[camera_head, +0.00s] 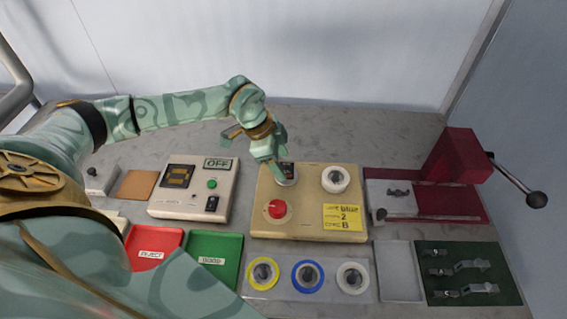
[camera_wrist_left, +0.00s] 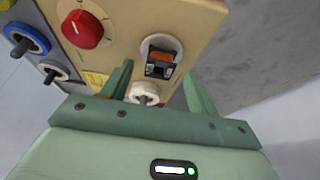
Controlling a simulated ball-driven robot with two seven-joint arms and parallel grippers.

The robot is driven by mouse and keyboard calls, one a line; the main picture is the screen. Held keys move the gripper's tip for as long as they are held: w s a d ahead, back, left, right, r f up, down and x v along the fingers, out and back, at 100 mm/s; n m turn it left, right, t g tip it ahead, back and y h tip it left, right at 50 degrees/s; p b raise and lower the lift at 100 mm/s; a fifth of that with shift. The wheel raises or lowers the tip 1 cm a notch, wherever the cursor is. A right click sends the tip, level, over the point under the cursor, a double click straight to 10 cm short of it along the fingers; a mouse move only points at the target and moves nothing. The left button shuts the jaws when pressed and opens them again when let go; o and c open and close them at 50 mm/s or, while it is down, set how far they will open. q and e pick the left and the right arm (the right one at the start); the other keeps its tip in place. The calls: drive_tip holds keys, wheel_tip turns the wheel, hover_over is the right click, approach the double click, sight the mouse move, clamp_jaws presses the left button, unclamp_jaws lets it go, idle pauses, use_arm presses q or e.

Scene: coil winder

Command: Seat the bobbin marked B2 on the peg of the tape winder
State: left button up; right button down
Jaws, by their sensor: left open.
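The beige box with a red knob (camera_head: 278,210) and a yellow label (camera_head: 343,216) appears to be the tape winder (camera_head: 305,222). A white ring-shaped part (camera_head: 335,180) sits on its upper right; whether it is a bobbin or the bare peg's base is unclear. It also shows in the left wrist view (camera_wrist_left: 144,92). Yellow-ringed (camera_head: 263,273), blue-ringed (camera_head: 308,275) and whitish (camera_head: 352,277) bobbins lie in a grey tray; no B2 mark is legible. My left gripper (camera_head: 275,160) is open and empty at the winder's rocker switch (camera_wrist_left: 160,62). My right gripper is out of view.
A control box marked OFF (camera_head: 195,189) stands left. Red (camera_head: 153,248) and green (camera_head: 214,258) trays lie in front. A red machine with a crank (camera_head: 458,160) stands right, beside an empty grey tray (camera_head: 398,271) and a dark green tool tray (camera_head: 468,273). The back wall is close.

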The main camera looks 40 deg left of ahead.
use_arm(q)
drive_tip(key=p+v, duration=0.2)
drive_tip(key=v, duration=1.2)
drive_tip(key=shift+d+f, duration=0.1)
drive_tip(key=shift+d, duration=0.05)
idle(0.5)
